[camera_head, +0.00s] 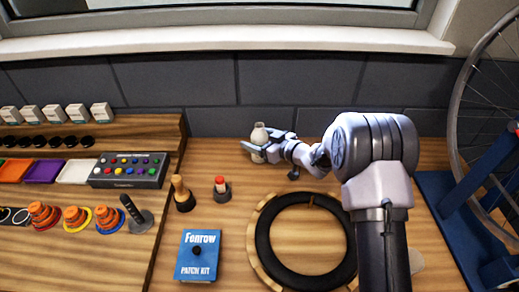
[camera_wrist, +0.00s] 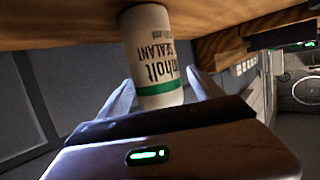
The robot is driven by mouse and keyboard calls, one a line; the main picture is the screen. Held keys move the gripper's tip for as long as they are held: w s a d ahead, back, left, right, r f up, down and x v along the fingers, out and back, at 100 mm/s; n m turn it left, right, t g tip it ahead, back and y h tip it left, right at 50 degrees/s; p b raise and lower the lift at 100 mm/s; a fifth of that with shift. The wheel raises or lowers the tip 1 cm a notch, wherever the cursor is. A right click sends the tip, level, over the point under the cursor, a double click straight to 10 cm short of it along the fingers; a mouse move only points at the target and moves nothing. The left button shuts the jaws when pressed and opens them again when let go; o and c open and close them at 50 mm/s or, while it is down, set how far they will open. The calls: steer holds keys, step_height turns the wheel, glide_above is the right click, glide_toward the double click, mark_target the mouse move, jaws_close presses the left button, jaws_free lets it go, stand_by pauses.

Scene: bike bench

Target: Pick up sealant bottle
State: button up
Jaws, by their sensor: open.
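The sealant bottle (camera_head: 259,136) is pale and stands upright at the back of the wooden bench, near the grey wall, in the head view. My gripper (camera_head: 262,150) is at the bottle, partly covering it. In the wrist view the sealant bottle (camera_wrist: 151,55) shows a white label with a green band and the word SEALANT. My gripper (camera_wrist: 160,88) is open there, with one finger on each side of the bottle. The bottle lies between the fingers; whether they touch it I cannot tell.
A black tyre on a wooden ring (camera_head: 262,255) lies in front of my arm. A blue patch kit (camera_head: 198,256), a wooden-handled tool (camera_head: 182,194) and a red-capped item (camera_head: 221,189) stand left of it. A blue wheel stand (camera_head: 440,215) is at right.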

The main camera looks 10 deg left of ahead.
steer(key=shift+x, duration=1.15)
steer(key=shift+d, duration=0.1)
steer(key=c, duration=1.7)
steer(key=shift+o, duration=0.2)
steer(key=shift+r, duration=0.2)
steer(key=s+d+r+p, duration=0.2)
steer(key=s, duration=0.5)
steer(key=s+d+r+p, duration=0.2)
steer(key=s, duration=0.6)
steer(key=shift+d+r, duration=0.25)
steer(key=shift+r, duration=0.1)
